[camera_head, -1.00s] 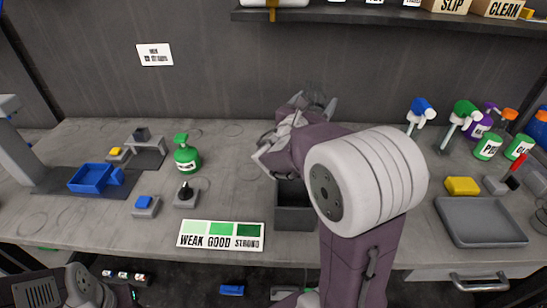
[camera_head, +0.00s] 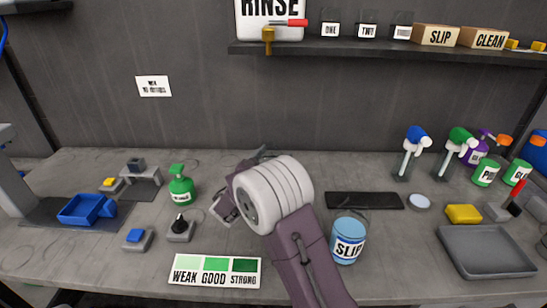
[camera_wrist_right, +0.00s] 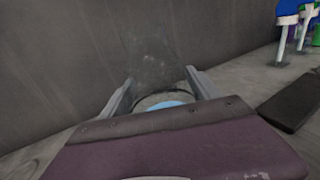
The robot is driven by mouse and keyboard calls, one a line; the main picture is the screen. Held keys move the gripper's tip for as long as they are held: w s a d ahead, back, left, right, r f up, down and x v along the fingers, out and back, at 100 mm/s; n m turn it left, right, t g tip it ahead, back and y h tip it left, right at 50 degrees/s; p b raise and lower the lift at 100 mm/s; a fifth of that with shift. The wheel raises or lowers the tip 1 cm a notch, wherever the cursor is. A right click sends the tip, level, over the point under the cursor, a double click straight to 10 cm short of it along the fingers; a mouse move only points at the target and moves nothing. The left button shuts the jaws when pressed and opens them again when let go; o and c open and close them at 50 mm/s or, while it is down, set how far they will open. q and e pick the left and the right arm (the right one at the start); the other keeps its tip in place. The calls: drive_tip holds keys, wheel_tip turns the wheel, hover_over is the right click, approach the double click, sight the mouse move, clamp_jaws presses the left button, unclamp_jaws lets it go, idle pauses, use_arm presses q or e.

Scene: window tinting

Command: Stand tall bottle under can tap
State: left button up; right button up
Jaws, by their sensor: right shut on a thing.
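The can with the tap stands on the shelf at the top of the head view, a white RINSE can (camera_head: 285,20) with a brass tap (camera_head: 268,36) and a red lever. A clear, greyish tall bottle (camera_wrist_right: 152,50) shows between the fingers of my right gripper (camera_wrist_right: 155,95) in the right wrist view. The gripper is shut on it. A pale blue disc (camera_wrist_right: 165,104) shows low between the fingers. In the head view my right wrist covers the gripper's grip and the bottle cannot be made out. My left gripper is out of view.
A blue SLIP tin (camera_head: 348,241) stands right of my right arm, before a dark mat (camera_head: 364,201). A green spray bottle (camera_head: 181,187) and joystick box (camera_head: 180,230) stand left. A grey tray (camera_head: 487,252) lies right. The shelf (camera_head: 400,50) overhangs the back.

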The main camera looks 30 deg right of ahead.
drive_tip(key=shift+s, duration=0.1)
drive_tip(key=o, duration=1.5)
drive_tip(key=v, duration=1.2)
drive_tip(key=shift+r, duration=0.1)
